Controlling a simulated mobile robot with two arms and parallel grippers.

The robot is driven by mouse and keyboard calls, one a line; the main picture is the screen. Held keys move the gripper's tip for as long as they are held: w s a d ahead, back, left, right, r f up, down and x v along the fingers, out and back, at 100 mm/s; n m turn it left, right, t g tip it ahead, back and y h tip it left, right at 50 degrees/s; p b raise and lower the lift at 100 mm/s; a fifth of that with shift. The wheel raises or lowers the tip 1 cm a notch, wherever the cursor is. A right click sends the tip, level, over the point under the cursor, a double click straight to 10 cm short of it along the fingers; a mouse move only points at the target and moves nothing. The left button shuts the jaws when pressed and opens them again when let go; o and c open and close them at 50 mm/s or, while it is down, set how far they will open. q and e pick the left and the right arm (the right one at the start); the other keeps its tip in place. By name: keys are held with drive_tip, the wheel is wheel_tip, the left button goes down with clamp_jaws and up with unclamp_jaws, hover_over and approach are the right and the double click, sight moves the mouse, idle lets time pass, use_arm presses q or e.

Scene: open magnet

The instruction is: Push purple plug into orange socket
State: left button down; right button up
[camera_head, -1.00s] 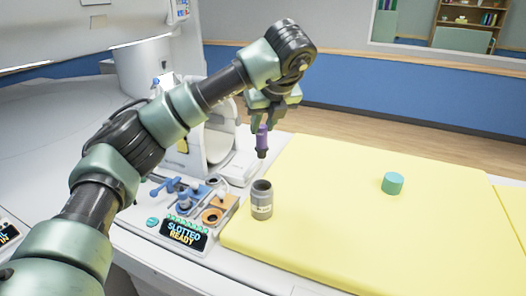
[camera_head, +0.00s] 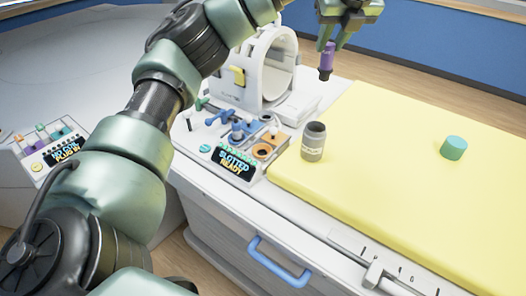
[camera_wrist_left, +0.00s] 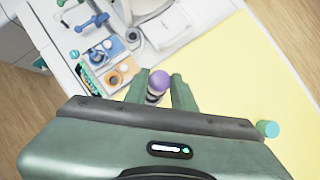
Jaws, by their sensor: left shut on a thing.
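My left gripper (camera_head: 334,38) is shut on the purple plug (camera_head: 327,60), which hangs with its dark end down, above the far edge of the yellow pad. The wrist view shows the purple plug (camera_wrist_left: 160,77) between the two green fingers. My right gripper is not in view.
A grey jar (camera_head: 314,144) stands by the socket at the pad's edge. A white ring-shaped coil (camera_head: 268,70) stands behind. A teal cylinder (camera_head: 453,148) sits on the yellow pad (camera_head: 390,165).

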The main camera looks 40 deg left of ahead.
use_arm(q)
wheel_tip(320, 180, down, 14)
drive_tip(key=b, duration=1.1)
drive_tip(key=shift+s+a+r, duration=0.15)
drive_tip(key=shift+a, duration=0.1)
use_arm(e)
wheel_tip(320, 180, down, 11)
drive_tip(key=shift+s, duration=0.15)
